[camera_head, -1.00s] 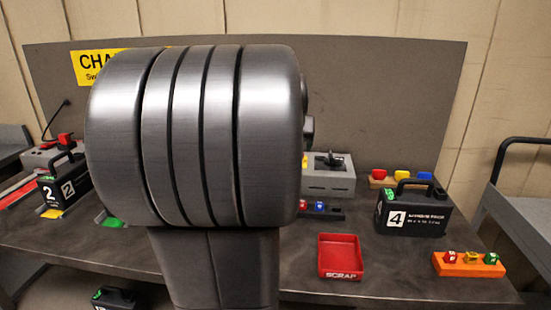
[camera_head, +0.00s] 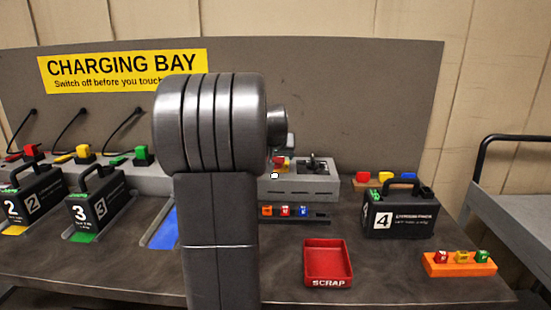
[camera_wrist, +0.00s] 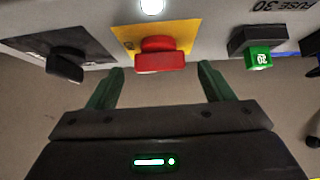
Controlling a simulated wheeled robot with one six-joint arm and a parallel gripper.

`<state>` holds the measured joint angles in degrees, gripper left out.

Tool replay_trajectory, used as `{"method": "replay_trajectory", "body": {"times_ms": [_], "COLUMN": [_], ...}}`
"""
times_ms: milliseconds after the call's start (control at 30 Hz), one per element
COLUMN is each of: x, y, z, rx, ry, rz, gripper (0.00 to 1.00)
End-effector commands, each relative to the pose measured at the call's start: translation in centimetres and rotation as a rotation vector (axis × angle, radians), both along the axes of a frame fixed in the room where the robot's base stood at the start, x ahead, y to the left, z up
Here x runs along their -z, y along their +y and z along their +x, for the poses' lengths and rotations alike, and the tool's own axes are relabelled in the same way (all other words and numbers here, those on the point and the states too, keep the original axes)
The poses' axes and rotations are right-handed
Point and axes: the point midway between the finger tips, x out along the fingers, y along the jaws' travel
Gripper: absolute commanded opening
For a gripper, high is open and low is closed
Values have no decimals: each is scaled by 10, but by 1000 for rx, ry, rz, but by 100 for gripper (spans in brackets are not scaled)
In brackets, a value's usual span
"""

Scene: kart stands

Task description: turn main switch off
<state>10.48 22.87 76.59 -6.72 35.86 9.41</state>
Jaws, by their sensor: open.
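A red knob (camera_wrist: 160,54) on a yellow plate (camera_wrist: 187,32), which looks like the main switch, is at the top middle of the wrist view. The red and yellow also show on the grey box (camera_head: 330,186) in the head view. My gripper (camera_wrist: 161,72) is open and empty, its green fingers to either side of the knob's lower part. I cannot tell whether they touch it. A white lamp (camera_wrist: 151,6) glows above the knob. In the head view my arm hides most of the gripper.
A black knob (camera_wrist: 66,64) sits left of the red one, and a green fuse (camera_wrist: 258,58) in a black holder sits right. A row of small fuses (camera_head: 285,211), a red scrap tray (camera_head: 328,262) and pack 4 (camera_head: 398,211) stand nearby.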

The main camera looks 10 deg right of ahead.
Motion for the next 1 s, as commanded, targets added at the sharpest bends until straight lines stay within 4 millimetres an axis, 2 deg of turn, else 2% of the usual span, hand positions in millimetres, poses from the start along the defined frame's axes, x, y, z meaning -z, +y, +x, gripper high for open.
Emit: {"method": "replay_trajectory", "body": {"times_ms": [200, 467, 700, 1000], "x": [10, 11, 11, 10], "y": [-3, -3, -3, -4], "z": [10, 11, 10, 10], "rx": [0, 0, 0, -21], "ry": [0, 0, 0, 0], "rz": [0, 0, 0, -1], "gripper": [75, 75, 30, 30]}}
